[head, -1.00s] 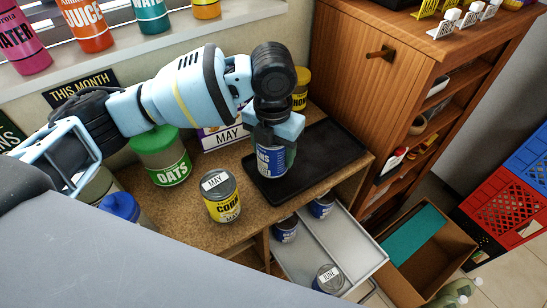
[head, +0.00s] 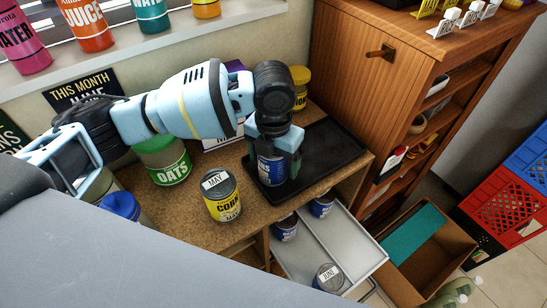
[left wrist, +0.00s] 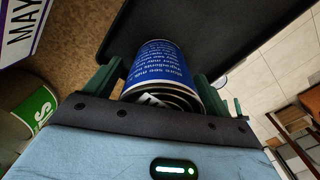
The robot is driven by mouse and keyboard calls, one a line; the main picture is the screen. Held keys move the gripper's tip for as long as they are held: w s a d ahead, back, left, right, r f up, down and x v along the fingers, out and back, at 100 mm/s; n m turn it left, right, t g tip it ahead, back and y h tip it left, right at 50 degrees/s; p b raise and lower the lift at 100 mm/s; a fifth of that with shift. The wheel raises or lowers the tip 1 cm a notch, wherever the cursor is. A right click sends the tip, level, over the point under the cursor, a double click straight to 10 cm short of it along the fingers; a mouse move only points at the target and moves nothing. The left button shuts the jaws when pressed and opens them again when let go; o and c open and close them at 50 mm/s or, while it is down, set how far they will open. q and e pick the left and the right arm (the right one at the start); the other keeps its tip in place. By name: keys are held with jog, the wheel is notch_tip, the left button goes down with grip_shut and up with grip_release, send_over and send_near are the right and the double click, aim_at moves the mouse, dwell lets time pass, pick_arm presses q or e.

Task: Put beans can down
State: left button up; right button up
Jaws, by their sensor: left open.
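The blue beans can (head: 271,170) stands upright at the front left part of the black tray (head: 332,141) on the wooden counter. It also shows in the left wrist view (left wrist: 163,66), between the fingers. My left gripper (head: 275,152) is above and around the can, with its fingers open on either side. The can's upper part is hidden by the gripper in the head view. My right gripper is not in view.
A yellow corn can (head: 222,197) and a green-lidded oats jar (head: 168,163) stand left of the tray. A yellow jar (head: 299,87) stands behind. A drawer (head: 341,249) with several cans is open below. The tray's right part is clear.

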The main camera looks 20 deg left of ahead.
pick_arm(q)
jog(key=shift+r, duration=0.1)
notch_tip(320, 180, up, 12)
jog(key=shift+r, duration=0.1)
dwell(0.4)
jog(key=shift+o, duration=0.5)
dwell(1.4)
